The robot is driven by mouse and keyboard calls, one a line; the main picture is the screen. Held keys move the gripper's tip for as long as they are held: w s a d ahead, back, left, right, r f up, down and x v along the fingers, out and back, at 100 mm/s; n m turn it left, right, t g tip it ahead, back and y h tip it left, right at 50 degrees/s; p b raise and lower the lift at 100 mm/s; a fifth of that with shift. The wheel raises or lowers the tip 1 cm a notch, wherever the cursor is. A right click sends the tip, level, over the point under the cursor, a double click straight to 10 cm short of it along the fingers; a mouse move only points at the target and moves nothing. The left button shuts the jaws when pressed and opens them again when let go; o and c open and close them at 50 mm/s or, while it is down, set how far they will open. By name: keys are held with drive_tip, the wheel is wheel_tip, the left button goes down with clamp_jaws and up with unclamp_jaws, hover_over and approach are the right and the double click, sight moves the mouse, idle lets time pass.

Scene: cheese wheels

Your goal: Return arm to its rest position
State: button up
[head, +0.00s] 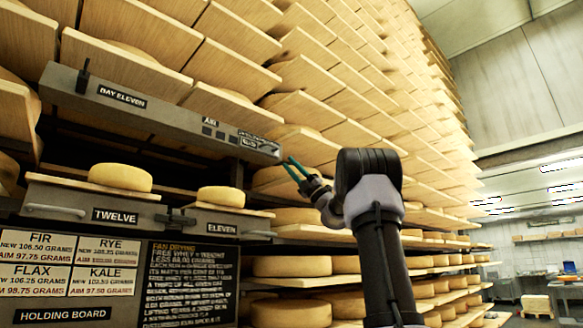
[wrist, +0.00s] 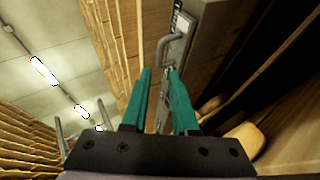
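My gripper (head: 292,166) has two teal fingers and is raised in front of the cheese shelves, just right of the end of the grey "BAY ELEVEN" beam (head: 160,110). My dark arm comes up from the bottom right of the head view. In the wrist view the gripper's fingers (wrist: 159,72) stand apart with nothing held between them. A grey handle (wrist: 168,44) on a grey panel shows just beyond the fingertips. I cannot tell whether the fingers touch it.
One cheese wheel (head: 120,177) sits above the "TWELVE" label and another (head: 220,196) above "ELEVEN". Holding board cards (head: 70,262) and a fan drying sign (head: 188,285) are below. Wooden shelves (head: 330,90) rise behind. The aisle at right looks open.

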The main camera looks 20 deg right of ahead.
idle(0.3)
drive_tip(key=s+a+f+n+g+h, duration=0.35)
drive_tip(key=s+a+f+n, duration=0.2)
drive_tip(key=a+f, duration=0.45)
drive_tip(key=s+a+f+n+g+h, duration=0.35)
drive_tip(key=a+f+n+h, duration=0.2)
drive_tip(key=a+f, duration=0.4)
drive_tip(key=s+a+f+n+g+h, duration=0.25)
drive_tip(key=s+f+n+h, duration=0.35)
drive_tip(key=s+f+n, duration=0.55)
drive_tip(key=s+d+f+n+h, duration=0.6)
drive_tip(key=s+f+n, duration=0.4)
drive_tip(key=f, duration=0.4)
drive_tip(key=shift+d+n+t, duration=0.35)
drive_tip(key=shift+d, duration=0.35)
